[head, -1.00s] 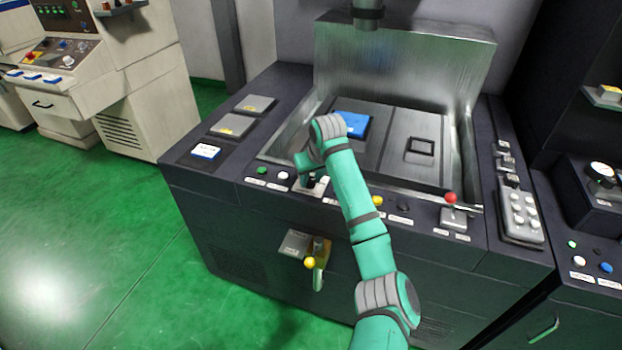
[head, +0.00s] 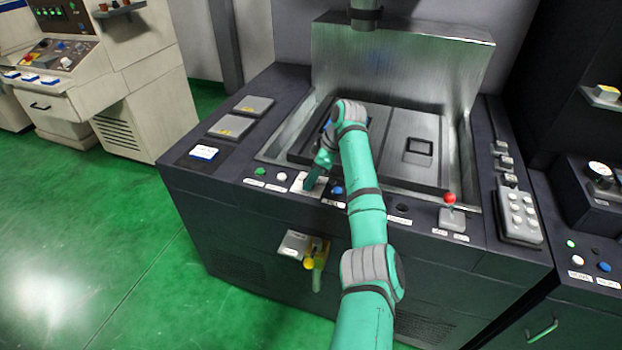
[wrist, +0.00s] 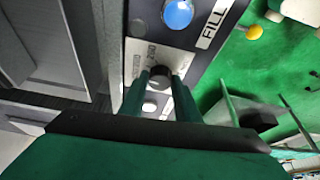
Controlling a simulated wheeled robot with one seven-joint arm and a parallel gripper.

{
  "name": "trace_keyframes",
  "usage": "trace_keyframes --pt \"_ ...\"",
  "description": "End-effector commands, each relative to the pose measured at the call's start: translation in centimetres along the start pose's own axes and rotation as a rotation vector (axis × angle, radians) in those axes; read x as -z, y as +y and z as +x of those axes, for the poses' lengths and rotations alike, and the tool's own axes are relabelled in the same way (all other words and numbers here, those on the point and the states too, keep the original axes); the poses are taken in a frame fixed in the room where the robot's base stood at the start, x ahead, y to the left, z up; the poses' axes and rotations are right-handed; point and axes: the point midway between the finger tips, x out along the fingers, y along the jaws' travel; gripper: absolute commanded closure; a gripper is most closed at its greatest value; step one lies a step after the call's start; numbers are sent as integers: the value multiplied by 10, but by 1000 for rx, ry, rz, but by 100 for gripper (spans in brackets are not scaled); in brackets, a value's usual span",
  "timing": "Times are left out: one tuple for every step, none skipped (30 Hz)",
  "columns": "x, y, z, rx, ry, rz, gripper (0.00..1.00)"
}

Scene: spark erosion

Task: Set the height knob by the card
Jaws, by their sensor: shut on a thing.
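The knob (wrist: 158,82) is dark and round with a pale mark, on a light plate with small printed labels in the wrist view. My gripper (wrist: 159,88) has its green fingers on either side of the knob, shut on it. In the head view my gripper (head: 314,176) is at the front panel of the dark machine, over the knob's light plate (head: 298,184); the knob is hidden there. The labels are too blurred to read a setting.
A blue button (wrist: 177,13) is beside the knob's plate, near a "FILL" label (wrist: 212,24). A red-topped lever (head: 450,198) stands further right. A yellow-knobbed handle (head: 309,263) sticks out of the machine's front. The metal tank (head: 400,125) is behind my arm.

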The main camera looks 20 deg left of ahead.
Motion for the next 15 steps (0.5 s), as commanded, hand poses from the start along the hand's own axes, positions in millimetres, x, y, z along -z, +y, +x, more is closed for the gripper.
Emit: trace_keyframes --pt "1 1 -1 17 0 -35 93" --pt "1 1 -1 27 0 -60 93" --pt "1 1 -1 40 0 -92 93" --pt "1 2 -1 49 -1 -114 93" --pt "1 2 -1 58 -1 -137 93" --pt "1 2 -1 70 -1 -165 93" --pt "1 2 -1 79 -1 -186 93" --pt "1 2 -1 87 -1 -205 93" --pt "1 2 -1 96 0 -228 93" --pt "1 2 -1 103 0 -244 93" --pt "1 2 -1 109 0 -259 93" --pt "1 2 0 117 0 -278 93" --pt "2 3 -1 122 0 -292 93" --pt "2 3 -1 127 0 -303 93" --pt "2 3 -1 132 0 -318 93"
